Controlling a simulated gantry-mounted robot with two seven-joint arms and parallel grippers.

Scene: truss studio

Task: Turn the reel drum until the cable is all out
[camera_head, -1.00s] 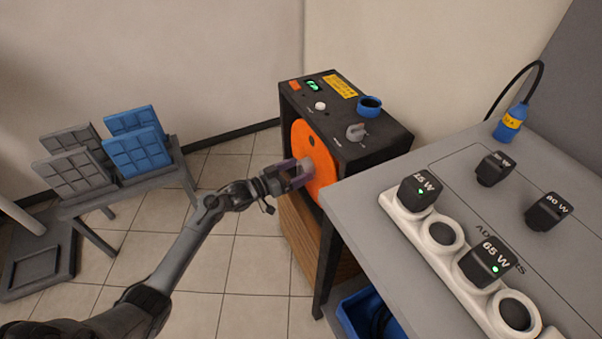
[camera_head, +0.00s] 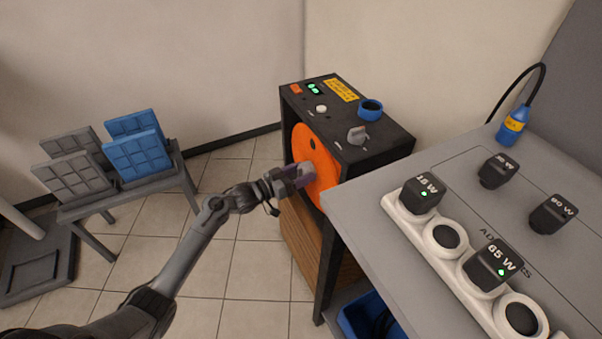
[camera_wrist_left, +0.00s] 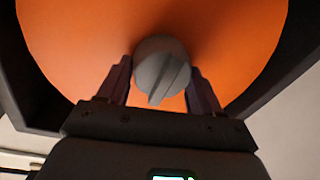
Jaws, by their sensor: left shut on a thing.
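The orange reel drum (camera_head: 327,162) is set in the side of a black cabinet (camera_head: 375,150). It fills much of the left wrist view (camera_wrist_left: 75,45). A grey round knob (camera_wrist_left: 160,72) with a raised ridge sticks out from the drum. My left gripper (camera_head: 301,174) is at the drum face, with its two purple-grey fingers on either side of the knob, shut on it. A dark round spot (camera_head: 312,144) shows on the drum above the gripper. No cable can be made out on the drum. My right gripper is not in view.
A grey table (camera_head: 365,205) at the right bears a white socket strip (camera_head: 410,225) and several black adapters. A blue crate (camera_head: 350,325) sits below it. A bench (camera_head: 120,198) with grey and blue panels stands left. Tiled floor between is clear.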

